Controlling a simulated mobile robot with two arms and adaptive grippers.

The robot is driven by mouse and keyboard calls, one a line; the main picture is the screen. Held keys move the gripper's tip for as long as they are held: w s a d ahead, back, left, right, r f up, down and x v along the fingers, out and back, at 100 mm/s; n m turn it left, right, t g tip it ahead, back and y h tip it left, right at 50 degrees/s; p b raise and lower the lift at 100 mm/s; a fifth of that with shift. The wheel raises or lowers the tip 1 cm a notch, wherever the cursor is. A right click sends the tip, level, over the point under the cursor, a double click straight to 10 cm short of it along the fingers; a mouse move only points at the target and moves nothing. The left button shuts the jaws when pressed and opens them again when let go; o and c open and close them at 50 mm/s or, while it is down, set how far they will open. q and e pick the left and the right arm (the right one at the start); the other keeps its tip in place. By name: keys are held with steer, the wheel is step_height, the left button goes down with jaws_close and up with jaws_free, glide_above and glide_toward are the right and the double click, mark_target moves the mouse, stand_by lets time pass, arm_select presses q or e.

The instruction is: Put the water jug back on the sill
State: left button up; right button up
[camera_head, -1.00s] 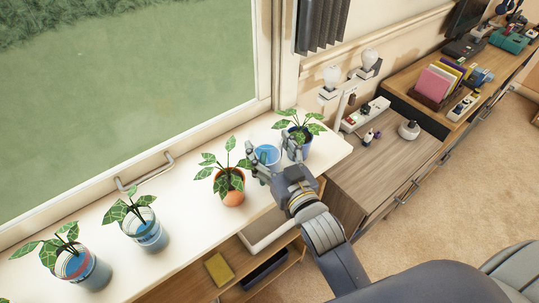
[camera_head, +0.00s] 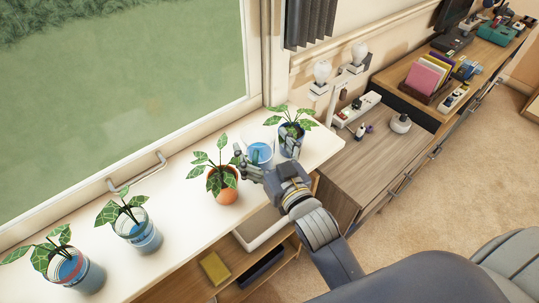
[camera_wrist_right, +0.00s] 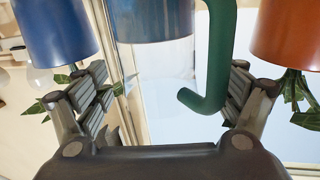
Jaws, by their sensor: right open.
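The water jug (camera_head: 260,153) is clear with blue water and stands on the white sill (camera_head: 180,200), between an orange-potted plant (camera_head: 223,185) and a blue-potted plant (camera_head: 291,136). The right wrist view, which looks upside down, shows its clear body (camera_wrist_right: 155,55) and green handle (camera_wrist_right: 217,55). My right gripper (camera_head: 264,158) is open, with one finger on each side of the jug. My left gripper is not in view.
The orange pot (camera_wrist_right: 287,35) and blue pot (camera_wrist_right: 57,30) flank the fingers closely in the wrist view. A shelf with a yellow item (camera_head: 215,268) is below. A wooden desk (camera_head: 365,165) is at right.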

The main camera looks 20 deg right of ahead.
steer(key=shift+s+f, duration=0.1)
steer(key=shift+s, duration=0.35)
steer(key=s+d+b, duration=0.1)
steer(key=s+b, duration=0.1)
steer(key=s, duration=0.9)
steer(key=shift+d+r, duration=0.2)
